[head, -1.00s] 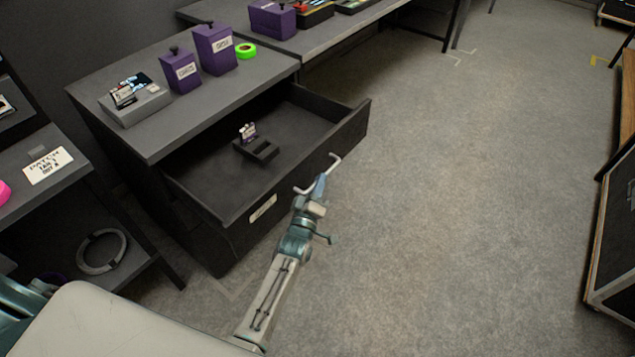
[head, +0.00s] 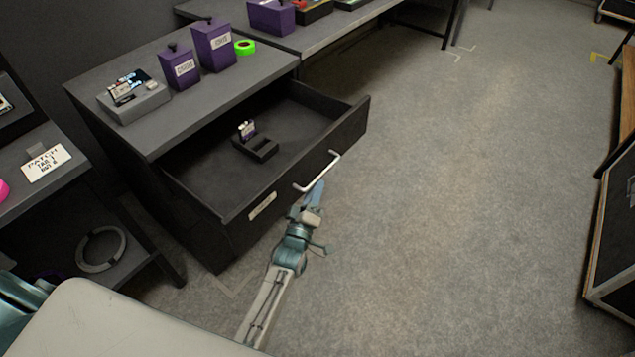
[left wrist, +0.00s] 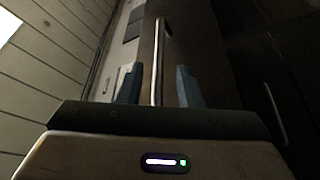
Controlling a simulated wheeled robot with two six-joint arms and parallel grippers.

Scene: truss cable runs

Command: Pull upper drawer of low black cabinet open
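The low black cabinet (head: 130,118) stands at the left in the head view. Its upper drawer (head: 240,208) is pulled well out, with its inside showing. A pale bar handle (head: 320,174) is on the drawer front. My left gripper (head: 317,192) is just in front of the handle. In the left wrist view the two fingers of this gripper (left wrist: 158,85) are apart, and the handle bar (left wrist: 158,50) runs up between them without visible contact on either finger. My right gripper is not in view.
A small dark holder (head: 255,148) lies in the drawer. A shelf with a coiled cable (head: 101,249) is at left. The floor (head: 430,200) to the right is clear.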

